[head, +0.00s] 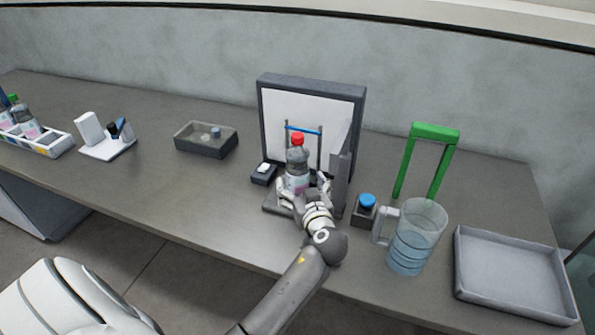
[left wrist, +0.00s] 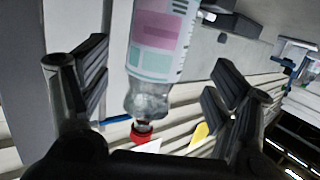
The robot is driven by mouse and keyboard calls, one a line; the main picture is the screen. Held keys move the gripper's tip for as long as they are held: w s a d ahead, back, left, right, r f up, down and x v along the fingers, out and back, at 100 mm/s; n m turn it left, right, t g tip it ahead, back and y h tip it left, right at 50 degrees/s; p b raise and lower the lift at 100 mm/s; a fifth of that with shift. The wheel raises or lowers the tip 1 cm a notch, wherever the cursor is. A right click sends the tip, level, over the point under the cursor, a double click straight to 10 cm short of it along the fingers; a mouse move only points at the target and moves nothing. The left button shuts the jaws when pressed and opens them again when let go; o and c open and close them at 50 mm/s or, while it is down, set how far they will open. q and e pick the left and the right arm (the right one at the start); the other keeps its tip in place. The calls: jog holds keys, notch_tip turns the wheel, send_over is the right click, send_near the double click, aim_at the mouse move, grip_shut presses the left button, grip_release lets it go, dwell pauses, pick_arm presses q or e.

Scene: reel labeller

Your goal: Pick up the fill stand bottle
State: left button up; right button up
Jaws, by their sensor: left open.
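The fill stand bottle (head: 297,163) is clear with a red cap and a pink and white label. It stands upright on the fill stand (head: 311,85), in front of its white back panel. My left gripper (head: 309,189) is open at the bottle's lower part, with its fingers on either side. In the left wrist view the bottle (left wrist: 155,55) appears upside down between the open fingers of the left gripper (left wrist: 160,95), with visible gaps on both sides. Whether a finger touches it cannot be told. My right gripper is not in view.
A dark box (head: 207,146), a white holder (head: 107,148) and a bottle rack (head: 53,145) stand to the left.

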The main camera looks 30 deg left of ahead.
aim_at(300, 180)
pick_arm(q)
jog(key=shift+w+a+f, duration=0.1)
jog(key=shift+w+a, duration=0.15)
jog(key=shift+a, duration=0.05)
jog(key=shift+w+a, duration=0.25)
jog(key=p+x, duration=0.2)
jog(key=x, duration=0.1)
jog(key=shift+w+a, duration=0.1)
jog(key=shift+w, duration=0.3)
jog(key=shift+w+a+f, duration=0.25)
jog(key=shift+a+f, duration=0.05)
jog(key=shift+a, duration=0.05)
jog(key=shift+d, duration=0.1)
jog(key=shift+c, duration=0.7)
jog(key=c, duration=1.2)
jog(key=shift+r, duration=0.15)
jog(key=shift+c, duration=0.9)
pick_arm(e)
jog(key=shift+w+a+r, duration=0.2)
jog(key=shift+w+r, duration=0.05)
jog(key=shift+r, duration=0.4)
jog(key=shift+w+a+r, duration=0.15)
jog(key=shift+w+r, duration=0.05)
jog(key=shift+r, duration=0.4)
